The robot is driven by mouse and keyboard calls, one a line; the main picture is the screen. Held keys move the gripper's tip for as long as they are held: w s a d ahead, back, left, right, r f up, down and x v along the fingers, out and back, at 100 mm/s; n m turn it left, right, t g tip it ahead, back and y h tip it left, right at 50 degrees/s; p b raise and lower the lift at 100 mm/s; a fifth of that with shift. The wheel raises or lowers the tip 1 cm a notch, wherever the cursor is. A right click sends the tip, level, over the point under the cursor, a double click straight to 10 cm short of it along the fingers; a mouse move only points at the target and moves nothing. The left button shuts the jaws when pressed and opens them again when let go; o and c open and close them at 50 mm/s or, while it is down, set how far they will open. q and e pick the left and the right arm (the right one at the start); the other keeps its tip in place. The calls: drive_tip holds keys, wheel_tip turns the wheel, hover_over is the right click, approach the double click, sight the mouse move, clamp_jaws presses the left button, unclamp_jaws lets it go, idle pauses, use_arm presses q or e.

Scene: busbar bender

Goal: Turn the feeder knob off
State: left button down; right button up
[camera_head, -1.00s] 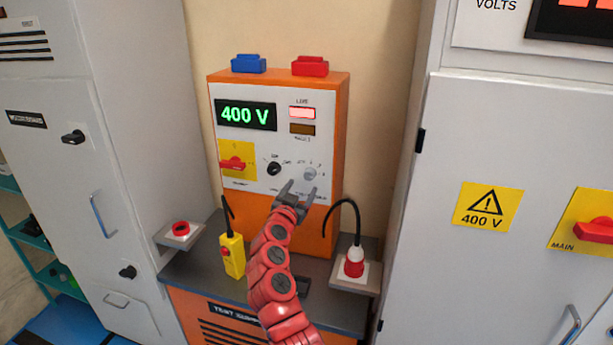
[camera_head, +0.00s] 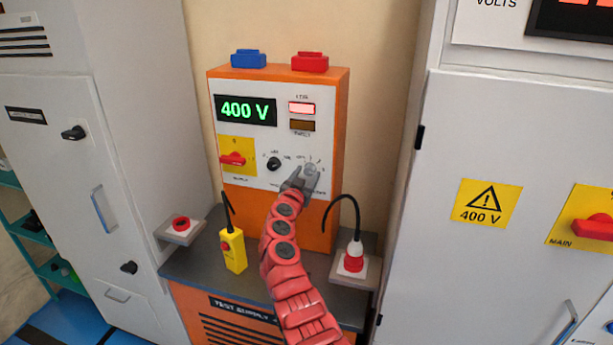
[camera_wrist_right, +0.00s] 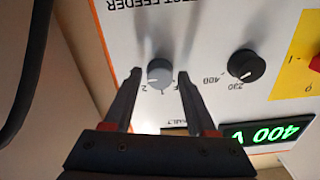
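The grey feeder knob (camera_head: 310,169) is on the white face of the orange test supply panel, at its lower right. My right gripper (camera_head: 304,178) is in front of it and partly covers it in the head view. In the right wrist view the knob (camera_wrist_right: 159,73) lies between the two open fingertips (camera_wrist_right: 160,75), one on each side with small gaps. Marks 1 and 2 show beside the knob; its exact setting is hard to read. My left gripper is not in view.
A black knob (camera_head: 274,164) and a red switch (camera_head: 232,159) sit left of the feeder knob. The display (camera_head: 246,110) reads 400 V and a red lamp (camera_head: 302,107) is lit. A red plug (camera_head: 354,257) with a black cable stands at the lower right.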

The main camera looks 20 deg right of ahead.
clamp_jaws()
